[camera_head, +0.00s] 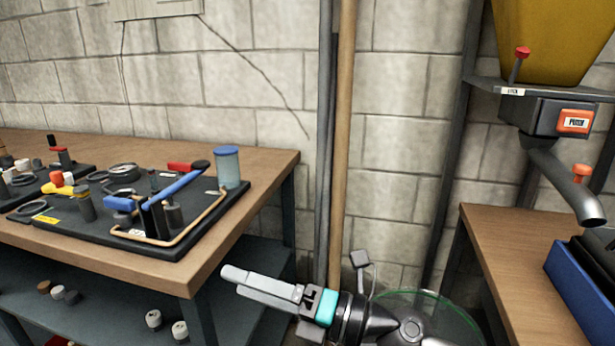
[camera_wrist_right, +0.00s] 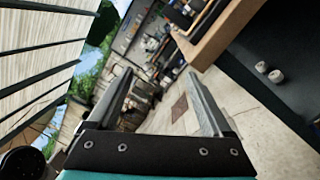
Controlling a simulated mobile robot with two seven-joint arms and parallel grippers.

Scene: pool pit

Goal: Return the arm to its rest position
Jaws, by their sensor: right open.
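My right gripper (camera_head: 240,282) shows at the bottom middle of the head view. It points left, beside the front right corner of the wooden workbench (camera_head: 262,166). Its two light grey fingers lie nearly in line in this view. In the right wrist view the fingers of the right gripper (camera_wrist_right: 165,95) stand wide apart with nothing between them, so it is open and empty. My left gripper is in neither view.
The bench holds a black board (camera_head: 160,244) with a blue-handled tool and a blue-lidded jar (camera_head: 228,166). Several small caps lie on the shelf below. At right stand a second table (camera_head: 490,244), a yellow hopper (camera_head: 550,40) and a blue bin (camera_head: 578,290). Poles (camera_head: 342,130) stand between the tables.

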